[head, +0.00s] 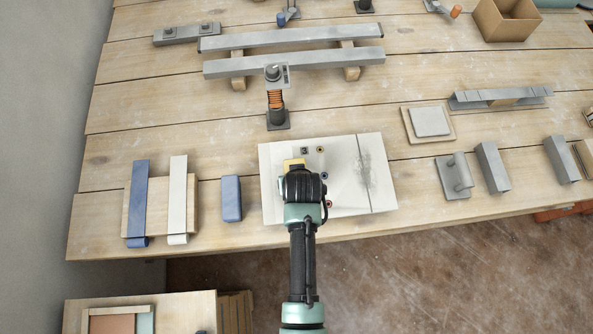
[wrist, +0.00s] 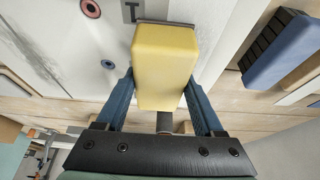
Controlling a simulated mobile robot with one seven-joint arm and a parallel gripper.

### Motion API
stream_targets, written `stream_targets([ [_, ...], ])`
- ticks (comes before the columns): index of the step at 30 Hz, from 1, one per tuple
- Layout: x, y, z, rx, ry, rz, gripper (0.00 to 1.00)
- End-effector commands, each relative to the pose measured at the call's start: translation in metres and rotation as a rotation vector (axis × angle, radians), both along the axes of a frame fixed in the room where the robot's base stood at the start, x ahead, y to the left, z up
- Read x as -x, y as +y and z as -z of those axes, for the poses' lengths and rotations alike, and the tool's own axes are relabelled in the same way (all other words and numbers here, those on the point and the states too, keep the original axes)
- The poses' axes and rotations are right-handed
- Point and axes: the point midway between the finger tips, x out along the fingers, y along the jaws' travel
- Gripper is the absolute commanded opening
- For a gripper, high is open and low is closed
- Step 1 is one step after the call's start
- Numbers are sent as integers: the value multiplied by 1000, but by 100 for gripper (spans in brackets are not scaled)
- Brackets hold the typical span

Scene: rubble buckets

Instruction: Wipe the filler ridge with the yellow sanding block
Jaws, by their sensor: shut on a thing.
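My gripper (head: 297,168) is over the left half of a white board (head: 280,210). It is shut on the yellow sanding block (wrist: 165,58), which sits between the two blue fingers in the wrist view. A small part of the block (head: 293,162) shows past my gripper in the head view. A rough grey streaked patch (head: 365,170) lies along a dark seam on the board's right part, apart from the block; I cannot tell whether it is the filler ridge. Whether the block touches the board is unclear. My arm hides part of the board.
Small coloured rings (head: 321,149) dot the board. A blue block (head: 231,198) stands left of it, beside a wooden board with blue and white strips (head: 178,200). A spring post (head: 277,105) stands behind. Grey blocks (head: 493,168) stand at right.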

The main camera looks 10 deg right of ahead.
Motion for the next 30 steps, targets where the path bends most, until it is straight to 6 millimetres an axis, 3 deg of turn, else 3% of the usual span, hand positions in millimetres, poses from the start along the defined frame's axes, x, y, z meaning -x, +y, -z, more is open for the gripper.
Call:
stream_targets([
  [11, 0, 2, 4, 0, -1, -1, 7],
  [22, 0, 40, 7, -1, 1, -3, 7],
  [30, 2, 47, 9, -2, 5, -1, 7],
])
